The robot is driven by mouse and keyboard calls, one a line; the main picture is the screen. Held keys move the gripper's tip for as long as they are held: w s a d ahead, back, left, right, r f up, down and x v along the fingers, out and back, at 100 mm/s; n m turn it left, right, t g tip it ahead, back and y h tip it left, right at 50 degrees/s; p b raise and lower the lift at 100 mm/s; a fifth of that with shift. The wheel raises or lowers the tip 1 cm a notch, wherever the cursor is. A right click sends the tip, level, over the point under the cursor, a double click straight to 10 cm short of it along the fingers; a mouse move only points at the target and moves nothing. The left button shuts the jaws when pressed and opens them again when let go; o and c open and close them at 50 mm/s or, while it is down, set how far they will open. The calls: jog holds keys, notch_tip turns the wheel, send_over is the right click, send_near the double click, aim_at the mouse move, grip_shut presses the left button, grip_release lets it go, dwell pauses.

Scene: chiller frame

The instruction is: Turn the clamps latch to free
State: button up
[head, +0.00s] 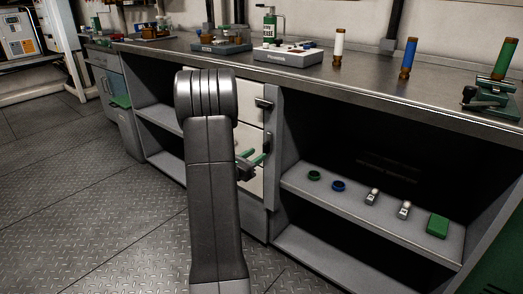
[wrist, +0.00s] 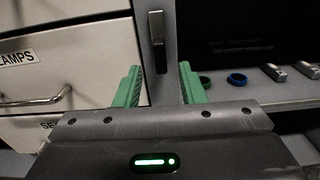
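The clamps drawer (wrist: 70,60) is at the left of the wrist view, its label cut to "LAMPS", and it looks shut. A dark latch (wrist: 157,27) stands upright on the grey post beside it. It also shows as a small dark upright piece in the head view (head: 267,142). My gripper (wrist: 159,85) is open, its two green fingers apart with nothing between them. The fingers appear below the latch in the wrist view, one on each side of its line, not touching it. In the head view my gripper (head: 255,160) is partly hidden behind my arm.
Another latch (head: 264,103) sits higher on the post. A drawer handle (wrist: 38,98) juts out at left. The open shelf (head: 300,182) at right holds a green ring (head: 314,175), a blue ring (head: 338,186), two metal pieces and a green block (head: 437,226). The bench top (head: 345,75) overhangs above.

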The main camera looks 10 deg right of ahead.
aim_at(264, 150)
jog(key=p+v, duration=0.1)
jog(key=v, duration=0.8)
jog(key=shift+p, duration=0.3)
jog(key=b+x, duration=0.3)
jog(key=x, duration=1.1)
jog(key=shift+s+a, duration=0.1)
